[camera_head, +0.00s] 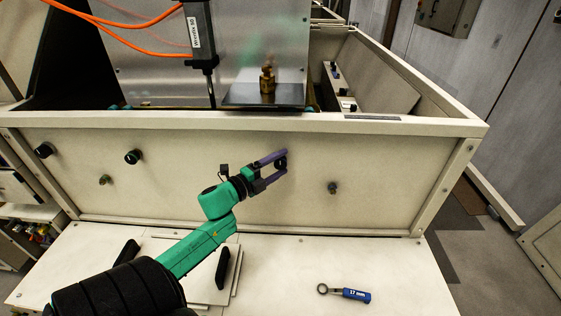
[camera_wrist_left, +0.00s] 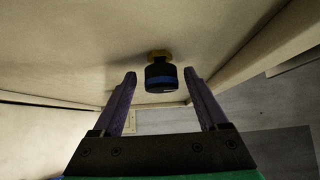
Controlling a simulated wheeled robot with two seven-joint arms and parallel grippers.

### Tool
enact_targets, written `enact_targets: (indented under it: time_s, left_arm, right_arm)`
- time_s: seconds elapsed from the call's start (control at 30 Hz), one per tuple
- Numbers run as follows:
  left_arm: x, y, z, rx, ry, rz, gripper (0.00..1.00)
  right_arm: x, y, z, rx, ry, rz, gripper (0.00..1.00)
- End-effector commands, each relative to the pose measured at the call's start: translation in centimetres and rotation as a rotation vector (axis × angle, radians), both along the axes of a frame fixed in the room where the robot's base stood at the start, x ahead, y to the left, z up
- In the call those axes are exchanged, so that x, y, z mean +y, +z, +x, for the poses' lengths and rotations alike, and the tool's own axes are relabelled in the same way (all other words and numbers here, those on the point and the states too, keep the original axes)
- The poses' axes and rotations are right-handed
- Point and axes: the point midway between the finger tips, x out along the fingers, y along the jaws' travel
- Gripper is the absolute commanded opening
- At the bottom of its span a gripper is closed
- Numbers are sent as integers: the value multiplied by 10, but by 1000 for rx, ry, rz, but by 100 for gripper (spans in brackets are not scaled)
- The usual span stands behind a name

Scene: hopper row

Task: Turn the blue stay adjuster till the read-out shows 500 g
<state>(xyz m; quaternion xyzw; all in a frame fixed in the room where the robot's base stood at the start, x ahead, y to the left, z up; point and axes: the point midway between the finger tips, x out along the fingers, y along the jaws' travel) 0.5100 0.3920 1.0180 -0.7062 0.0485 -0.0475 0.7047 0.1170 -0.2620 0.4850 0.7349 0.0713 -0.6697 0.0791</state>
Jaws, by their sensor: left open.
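The blue stay adjuster is a black knob with a blue band (camera_wrist_left: 158,82) on a brass nut (camera_wrist_left: 158,56), seen in the left wrist view. In the head view a dark knob (camera_head: 281,163) shows on the front panel, partly covered by my gripper. My left gripper (camera_head: 284,164) is open, with its purple fingers on either side of the knob. In the left wrist view the fingertips (camera_wrist_left: 160,75) stand apart from the knob, with a gap on both sides. I do not see a read-out in either view. My right gripper is not in view.
Other knobs (camera_head: 133,157) (camera_head: 44,150) and small fittings (camera_head: 104,180) (camera_head: 333,188) stick out of the panel (camera_head: 390,180). A brass weight (camera_head: 267,80) stands on a dark plate (camera_head: 250,97). A blue-handled wrench (camera_head: 355,295) lies on the white table (camera_head: 290,265).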

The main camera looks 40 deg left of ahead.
Motion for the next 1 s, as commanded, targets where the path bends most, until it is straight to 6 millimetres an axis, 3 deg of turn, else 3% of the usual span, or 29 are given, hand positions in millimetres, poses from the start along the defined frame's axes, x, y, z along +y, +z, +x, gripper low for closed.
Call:
enact_targets:
  time_s: [0.3, 0.5, 0.77, 1.0]
  left_arm:
    - [-1, 0, 7, 1, 0, 1, 76]
    - [-1, 0, 6, 1, 0, 0, 0]
    - [-1, -2, 6, -8, 0, -13, 0]
    - [-1, -6, 6, -66, 2, -90, 0]
  right_arm:
    - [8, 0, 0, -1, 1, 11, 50]
    - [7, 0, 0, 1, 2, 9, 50]
    - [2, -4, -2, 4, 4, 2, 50]
    - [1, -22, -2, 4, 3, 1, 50]
